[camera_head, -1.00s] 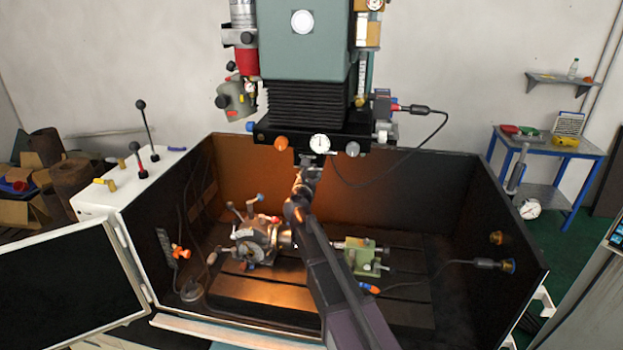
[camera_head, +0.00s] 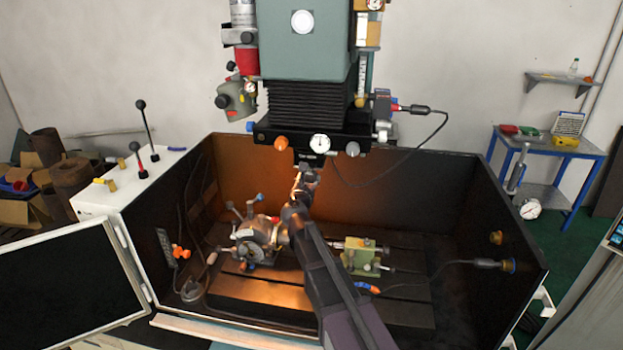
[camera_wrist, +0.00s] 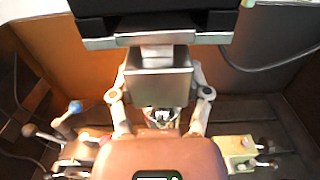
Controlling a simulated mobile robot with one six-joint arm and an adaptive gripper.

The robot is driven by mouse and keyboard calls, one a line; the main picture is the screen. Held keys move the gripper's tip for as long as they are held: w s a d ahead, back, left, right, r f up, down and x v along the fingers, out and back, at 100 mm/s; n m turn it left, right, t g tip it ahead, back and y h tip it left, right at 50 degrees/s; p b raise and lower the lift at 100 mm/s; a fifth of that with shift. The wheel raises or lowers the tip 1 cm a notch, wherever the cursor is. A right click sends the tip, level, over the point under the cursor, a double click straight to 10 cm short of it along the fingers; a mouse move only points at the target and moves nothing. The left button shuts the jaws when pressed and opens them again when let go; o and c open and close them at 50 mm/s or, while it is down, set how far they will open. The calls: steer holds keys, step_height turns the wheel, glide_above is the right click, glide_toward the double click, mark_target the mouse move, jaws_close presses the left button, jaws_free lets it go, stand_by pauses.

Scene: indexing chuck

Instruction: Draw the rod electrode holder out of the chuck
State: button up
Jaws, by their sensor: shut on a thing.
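The chuck (camera_head: 308,157) hangs under the dark machine head; in the wrist view its pale lower edge (camera_wrist: 100,43) runs across the top. Just below it is the metal block of the rod electrode holder (camera_wrist: 158,83), with a narrower neck above it reaching up to the chuck. Whether the neck is still inside the chuck I cannot tell. My gripper (camera_wrist: 160,88) is shut on the block, one finger on each side. In the head view my gripper (camera_head: 304,180) is right under the chuck, and my arm hides part of it. The rod itself is not clear.
Below is a dark slotted bed (camera_head: 265,293) inside a walled tank. A grey indexing fixture with levers (camera_head: 255,242) stands at left and a green block fixture (camera_head: 358,256) at right. A cable (camera_head: 405,157) loops from the head.

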steer(key=shift+v, duration=2.6)
steer(key=shift+v, duration=1.95)
